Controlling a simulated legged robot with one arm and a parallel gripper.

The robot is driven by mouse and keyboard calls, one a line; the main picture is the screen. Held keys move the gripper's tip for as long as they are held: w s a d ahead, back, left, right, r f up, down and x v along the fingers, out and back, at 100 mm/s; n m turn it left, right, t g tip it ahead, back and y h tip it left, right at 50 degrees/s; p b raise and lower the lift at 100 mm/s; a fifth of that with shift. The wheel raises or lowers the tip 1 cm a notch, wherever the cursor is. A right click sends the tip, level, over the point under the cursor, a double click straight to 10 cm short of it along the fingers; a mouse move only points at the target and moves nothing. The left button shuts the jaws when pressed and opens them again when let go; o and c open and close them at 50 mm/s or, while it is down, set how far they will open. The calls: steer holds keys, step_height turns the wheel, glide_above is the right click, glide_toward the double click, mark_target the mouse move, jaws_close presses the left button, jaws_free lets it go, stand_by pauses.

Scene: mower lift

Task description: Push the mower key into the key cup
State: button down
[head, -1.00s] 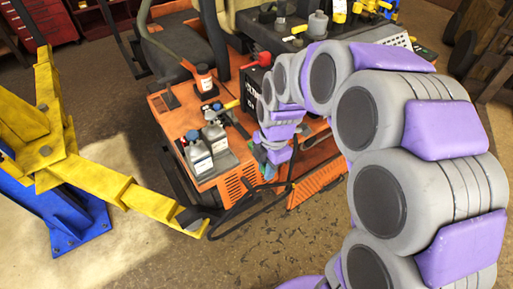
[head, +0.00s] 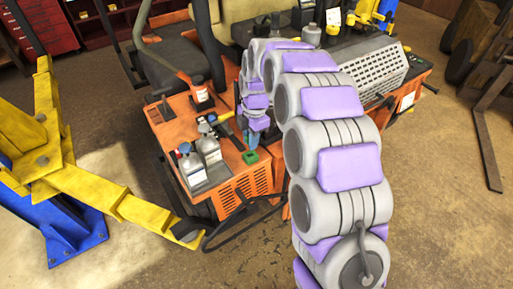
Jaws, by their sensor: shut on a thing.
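My gripper (head: 256,137) is at the end of my grey and purple arm, low over the right front part of the orange mower deck (head: 245,187). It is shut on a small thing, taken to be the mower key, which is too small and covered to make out. A small green square piece (head: 250,157) with a dark middle, which looks like the key cup, sits on the deck's front edge, just below and left of my gripper. I cannot tell whether the held thing touches it.
Two grey bottles (head: 208,147) stand in a tray left of my gripper, and a white and orange bottle (head: 201,93) stands behind them. A yellow lift arm (head: 130,205) reaches in from the left. A slatted grey panel (head: 370,77) lies to the right.

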steer(key=shift+w+a+f, duration=0.1)
steer(key=shift+w+a, duration=0.25)
steer(key=shift+d+f+b, duration=0.1)
steer(key=shift+f+b, duration=0.45)
steer(key=shift+f, duration=1.55)
steer(key=shift+s+f, duration=0.1)
steer(key=shift+f, duration=0.45)
steer(key=c, duration=0.9)
jaws_free()
steer(key=shift+f, duration=0.1)
steer(key=shift+c, duration=0.2)
steer(key=shift+s, duration=0.1)
step_height(320, 180, up, 18)
steer(key=w+d+p, duration=0.1)
steer(key=shift+w+d+f, duration=0.25)
steer(key=shift+d, duration=0.05)
